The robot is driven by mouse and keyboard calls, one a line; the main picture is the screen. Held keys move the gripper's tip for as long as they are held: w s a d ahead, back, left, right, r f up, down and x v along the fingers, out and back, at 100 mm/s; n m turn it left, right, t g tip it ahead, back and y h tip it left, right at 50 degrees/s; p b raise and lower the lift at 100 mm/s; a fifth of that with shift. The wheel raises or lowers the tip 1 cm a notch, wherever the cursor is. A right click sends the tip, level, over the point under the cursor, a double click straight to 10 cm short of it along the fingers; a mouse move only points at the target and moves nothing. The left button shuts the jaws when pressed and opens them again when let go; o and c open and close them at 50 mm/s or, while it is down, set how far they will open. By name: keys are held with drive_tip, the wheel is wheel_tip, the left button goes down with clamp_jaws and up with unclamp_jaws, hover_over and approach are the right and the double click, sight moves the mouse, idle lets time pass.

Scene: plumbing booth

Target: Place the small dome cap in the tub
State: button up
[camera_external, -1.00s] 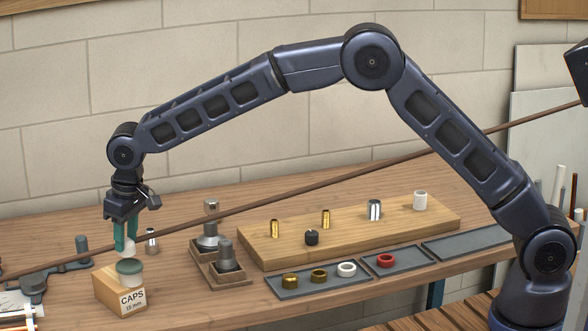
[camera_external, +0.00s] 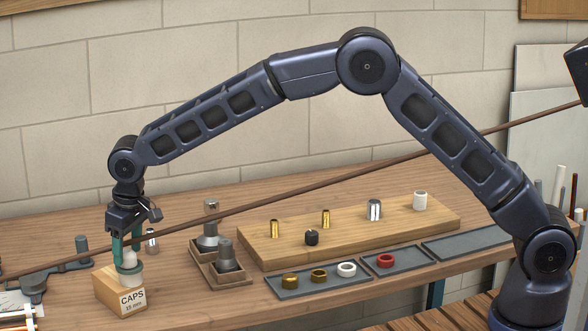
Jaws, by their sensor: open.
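The small dome cap (camera_external: 128,259) looks like the small white rounded piece between the fingertips, at the tub's opening. My gripper is open. The fingers partly hide the cap, and I cannot tell whether it touches the tub's bottom.
A wooden board (camera_external: 350,230) with several upright fittings lies to the right. A grey tray (camera_external: 318,283) with rings lies in front of it. A wooden holder (camera_external: 232,280) with metal parts stands between board and tub. A brown rod crosses the view diagonally.

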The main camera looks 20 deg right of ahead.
wheel_tip(320, 180, up, 12)
drive_tip(key=s+d, duration=0.1)
drive_tip(key=shift+s, duration=0.15)
idle(0.3)
drive_tip(key=shift+d, duration=0.15)
